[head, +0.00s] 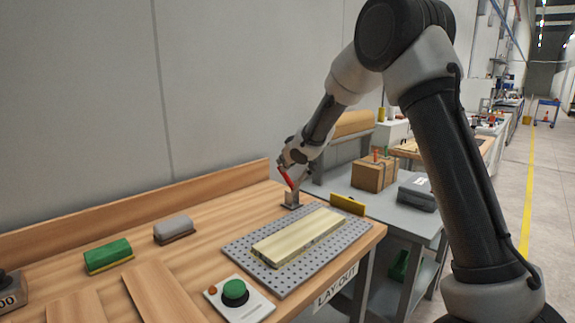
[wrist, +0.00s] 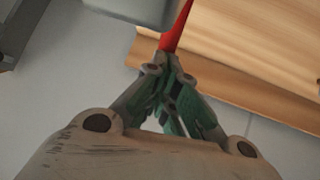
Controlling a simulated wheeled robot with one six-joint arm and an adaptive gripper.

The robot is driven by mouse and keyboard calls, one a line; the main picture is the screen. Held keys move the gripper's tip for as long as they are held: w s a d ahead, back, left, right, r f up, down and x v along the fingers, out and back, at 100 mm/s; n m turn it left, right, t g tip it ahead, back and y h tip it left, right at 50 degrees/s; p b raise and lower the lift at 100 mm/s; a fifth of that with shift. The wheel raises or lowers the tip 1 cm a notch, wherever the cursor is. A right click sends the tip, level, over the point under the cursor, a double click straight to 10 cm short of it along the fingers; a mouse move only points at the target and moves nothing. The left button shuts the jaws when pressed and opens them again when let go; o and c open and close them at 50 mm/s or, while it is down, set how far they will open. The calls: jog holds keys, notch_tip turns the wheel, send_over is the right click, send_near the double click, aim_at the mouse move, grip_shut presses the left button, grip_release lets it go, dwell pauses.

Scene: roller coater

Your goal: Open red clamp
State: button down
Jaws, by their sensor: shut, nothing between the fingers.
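The red clamp (head: 287,179) has a red handle and a grey metal base (head: 291,200) at the back edge of the perforated plate. In the head view the red handle stands up and leans to the left. My gripper (head: 296,165) is at the upper part of the handle. In the wrist view the fingers of my gripper (wrist: 169,68) are shut together, and the red handle (wrist: 177,27) shows just beyond their tips. I cannot tell whether they touch it.
A pale wooden board (head: 298,235) lies on the perforated plate (head: 240,243). A yellow block (head: 348,204) stands at the plate's far right edge. A cardboard box (head: 374,175) is on the grey table behind.

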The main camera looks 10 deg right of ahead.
jog(key=shift+w+a, duration=0.25)
jog(key=shift+w, duration=0.05)
jog(key=shift+a+f, duration=0.1)
dwell(0.3)
